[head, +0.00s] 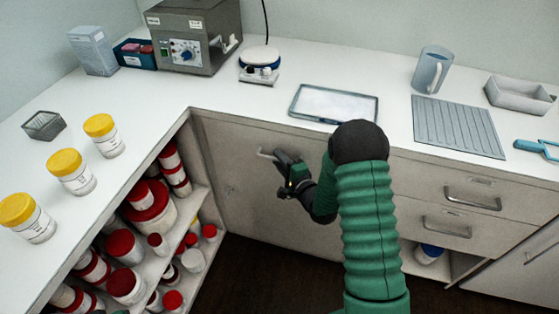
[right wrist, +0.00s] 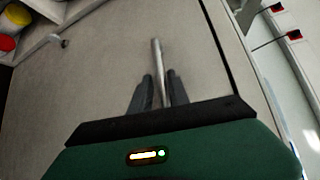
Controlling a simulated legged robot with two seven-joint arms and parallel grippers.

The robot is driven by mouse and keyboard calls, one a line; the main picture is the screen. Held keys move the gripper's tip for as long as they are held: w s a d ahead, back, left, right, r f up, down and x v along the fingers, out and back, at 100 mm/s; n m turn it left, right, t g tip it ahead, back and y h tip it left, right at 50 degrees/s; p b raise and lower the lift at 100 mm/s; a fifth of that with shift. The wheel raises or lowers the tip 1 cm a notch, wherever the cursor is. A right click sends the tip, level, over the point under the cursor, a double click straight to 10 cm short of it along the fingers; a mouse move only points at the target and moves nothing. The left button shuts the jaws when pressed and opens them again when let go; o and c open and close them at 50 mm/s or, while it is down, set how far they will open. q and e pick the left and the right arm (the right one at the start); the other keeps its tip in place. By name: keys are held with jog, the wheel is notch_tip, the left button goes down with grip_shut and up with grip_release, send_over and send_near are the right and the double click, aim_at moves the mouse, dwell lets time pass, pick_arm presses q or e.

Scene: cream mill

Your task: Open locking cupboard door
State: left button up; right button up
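The cupboard door (head: 240,205) is a beige panel under the counter, beside the open shelves, and looks closed. Its metal handle (head: 266,153) sits near the top of the panel. My right gripper (head: 281,160) is at this handle, reaching in from the right. In the right wrist view the handle bar (right wrist: 156,55) runs between the two dark fingers (right wrist: 159,92), with a narrow gap seeming to show on each side, so the gripper looks open around it. A small metal fitting (right wrist: 58,41) shows on the left in that view. My left gripper is not in view.
Open shelves (head: 196,200) with several red-lidded jars stand left of the door. Three yellow-lidded jars (head: 72,172) stand on the counter (head: 220,97). A tray (head: 334,103) lies above the door. Drawers (head: 447,190) are right of my arm. Dark floor lies in front.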

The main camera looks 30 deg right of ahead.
jog(key=shift+w+a+r, duration=0.1)
jog(key=shift+a+r, duration=0.1)
jog(key=shift+w+a, duration=0.15)
jog(key=shift+a, duration=0.05)
jog(key=c, duration=0.3)
grip_shut()
jog(key=shift+d+f, duration=0.1)
jog(key=shift+d, duration=0.05)
